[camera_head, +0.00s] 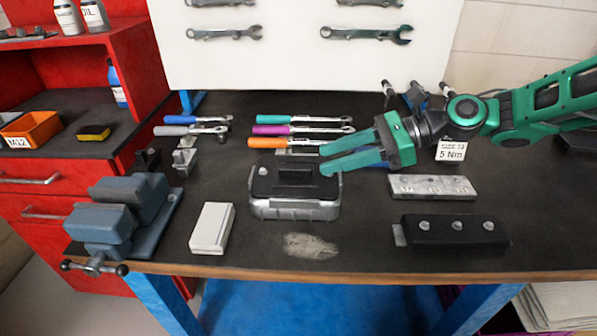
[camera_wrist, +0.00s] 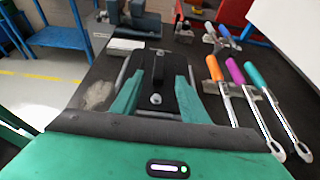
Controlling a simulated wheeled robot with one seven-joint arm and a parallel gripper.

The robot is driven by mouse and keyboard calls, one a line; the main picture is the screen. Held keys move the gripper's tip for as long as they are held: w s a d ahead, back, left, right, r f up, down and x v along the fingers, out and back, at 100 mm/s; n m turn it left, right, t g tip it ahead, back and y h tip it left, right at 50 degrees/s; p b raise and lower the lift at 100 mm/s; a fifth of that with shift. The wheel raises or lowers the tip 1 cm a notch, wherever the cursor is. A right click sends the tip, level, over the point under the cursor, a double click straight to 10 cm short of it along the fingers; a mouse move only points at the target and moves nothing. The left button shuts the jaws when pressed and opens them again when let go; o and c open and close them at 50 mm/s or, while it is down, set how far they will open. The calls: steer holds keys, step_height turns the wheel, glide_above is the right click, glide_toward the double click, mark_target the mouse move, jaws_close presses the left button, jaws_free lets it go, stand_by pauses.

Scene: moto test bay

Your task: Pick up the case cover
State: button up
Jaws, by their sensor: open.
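The case cover (camera_head: 268,187) is a flat black plate with a raised block handle (camera_head: 295,176). It sits on top of a grey metal case (camera_head: 296,209) near the middle of the bench. My gripper (camera_head: 324,159) is open and empty, at the cover's upper right side in the head view, with its fingers pointing left. In the wrist view the cover (camera_wrist: 170,99) and its handle (camera_wrist: 158,68) appear between the two open fingers (camera_wrist: 160,76), with a bolt head at each end of the handle. I cannot tell how high the fingers are above the cover.
A blue-grey vise (camera_head: 120,215) and a white box (camera_head: 212,228) are left of the case. Several colored-handled wrenches (camera_head: 300,130) lie behind it. A metal plate (camera_head: 432,187) and a black block with bolts (camera_head: 455,232) lie to the right. The bench front is mostly clear.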

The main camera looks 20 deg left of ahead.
mark_target(297, 165)
steer(key=shift+r+x, duration=0.2)
steer(key=shift+x, duration=3.15)
steer(key=shift+a, duration=0.1)
steer(key=shift+c, duration=0.6)
jaws_close()
